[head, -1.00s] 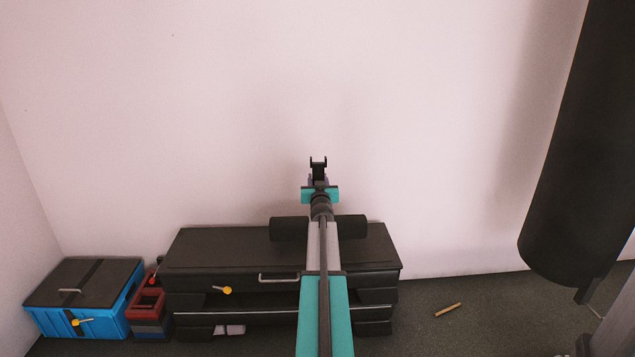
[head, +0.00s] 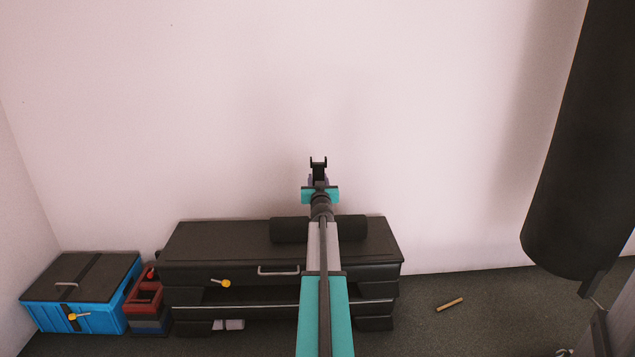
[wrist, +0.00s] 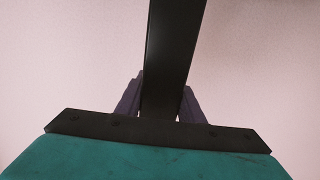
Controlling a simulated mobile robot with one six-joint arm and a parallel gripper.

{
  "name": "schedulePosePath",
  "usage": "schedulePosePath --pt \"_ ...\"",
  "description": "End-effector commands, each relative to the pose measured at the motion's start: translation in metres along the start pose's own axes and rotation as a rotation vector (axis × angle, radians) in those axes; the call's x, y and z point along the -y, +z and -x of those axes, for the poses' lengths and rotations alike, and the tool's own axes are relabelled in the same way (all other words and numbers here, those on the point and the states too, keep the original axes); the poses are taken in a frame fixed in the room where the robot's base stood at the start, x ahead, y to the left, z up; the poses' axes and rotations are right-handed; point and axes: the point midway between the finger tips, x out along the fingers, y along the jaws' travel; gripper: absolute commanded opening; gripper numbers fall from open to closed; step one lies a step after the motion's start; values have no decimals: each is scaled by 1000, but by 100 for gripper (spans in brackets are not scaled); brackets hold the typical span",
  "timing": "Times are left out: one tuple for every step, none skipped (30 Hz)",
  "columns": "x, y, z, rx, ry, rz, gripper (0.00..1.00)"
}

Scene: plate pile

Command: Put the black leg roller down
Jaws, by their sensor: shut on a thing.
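The black leg roller shows in the head view as two thick dark padded cylinders (head: 291,230) either side of my arm, with a forked black end (head: 318,169) standing up above my gripper (head: 318,182). Its middle is hidden behind my arm. In the wrist view a flat black bar (wrist: 173,50) runs up between the grey-purple fingers of my gripper (wrist: 162,103), which is shut on it. In the head view the padded part overlaps the top of a long black chest (head: 215,243). I cannot tell whether it touches the chest.
A blue box (head: 80,308) with a dark lid and red and blue crates (head: 147,302) stand left of the chest. A wooden stick (head: 450,304) lies on the grey floor (head: 480,330) at right. A black punching bag (head: 580,160) hangs at far right. The wall stands behind.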

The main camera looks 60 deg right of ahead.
Motion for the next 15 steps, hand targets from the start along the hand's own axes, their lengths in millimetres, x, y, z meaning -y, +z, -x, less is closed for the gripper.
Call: schedulePosePath --pt "1 -7 0 -9 -5 0 0" --pt "1 -7 0 -9 -5 0 0" --pt "1 -7 0 -9 -5 0 0" --pt "1 -7 0 -9 -5 0 0" --pt "1 -7 0 -9 -5 0 0" --pt "1 -6 0 -9 -5 0 0" --pt "1 -6 0 -9 -5 0 0" --pt "1 -6 0 -9 -5 0 0" --pt "1 -5 0 -9 -5 -1 0" --pt "1 -4 0 -9 -5 -1 0" --pt "0 2 0 0 0 0 38" --pt "0 1 0 0 0 0 44" --pt "0 1 0 0 0 0 49" --pt "0 1 0 0 0 0 53" --pt "0 1 0 0 0 0 53"
